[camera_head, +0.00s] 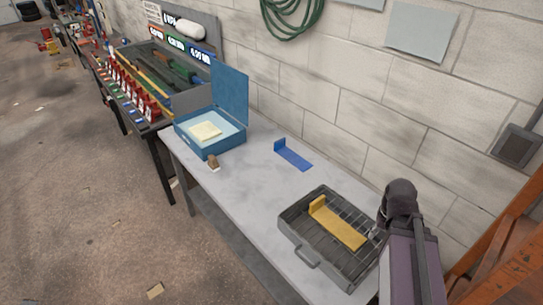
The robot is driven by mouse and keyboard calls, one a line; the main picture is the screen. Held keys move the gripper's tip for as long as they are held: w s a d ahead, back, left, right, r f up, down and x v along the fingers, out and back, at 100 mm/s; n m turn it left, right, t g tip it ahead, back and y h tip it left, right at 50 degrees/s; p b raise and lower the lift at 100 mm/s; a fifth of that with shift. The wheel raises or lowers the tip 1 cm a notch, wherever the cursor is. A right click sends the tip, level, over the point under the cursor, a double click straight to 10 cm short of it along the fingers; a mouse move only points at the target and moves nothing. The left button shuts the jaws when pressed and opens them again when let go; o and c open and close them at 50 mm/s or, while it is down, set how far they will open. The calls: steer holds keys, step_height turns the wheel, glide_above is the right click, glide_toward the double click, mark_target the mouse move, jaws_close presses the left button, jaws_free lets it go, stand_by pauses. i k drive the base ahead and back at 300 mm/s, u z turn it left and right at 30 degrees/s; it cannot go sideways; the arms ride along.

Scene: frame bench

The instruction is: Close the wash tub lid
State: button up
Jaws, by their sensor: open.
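The wash tub (213,141) is a blue box at the far left end of the grey bench. Its blue lid (230,92) stands open, roughly upright along the back side. A pale yellow item (205,131) lies inside the tub. My arm rises at the lower right of the view, with a dark joint at its top. My gripper (375,234) shows only as a small grey part beside the arm, over the right side of the grey tray. It is open and far from the tub and lid; most of it is hidden.
The grey wire-bottomed tray (287,222) holds a yellow bracket (340,228). A blue bracket (294,155) lies mid-bench near the wall. A small brown object (213,162) sits at the bench's front edge near the tub. A tool rack (160,78) stands beyond. The bench between tub and tray is mostly clear.

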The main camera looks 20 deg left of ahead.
mark_target(230, 86)
steer(key=u, duration=1.05)
steer(key=k, duration=0.65)
steer(key=u, duration=0.45)
steer(key=i, duration=0.6)
steer(key=u, duration=0.5)
steer(key=i, duration=0.8)
steer(key=u, duration=0.15)
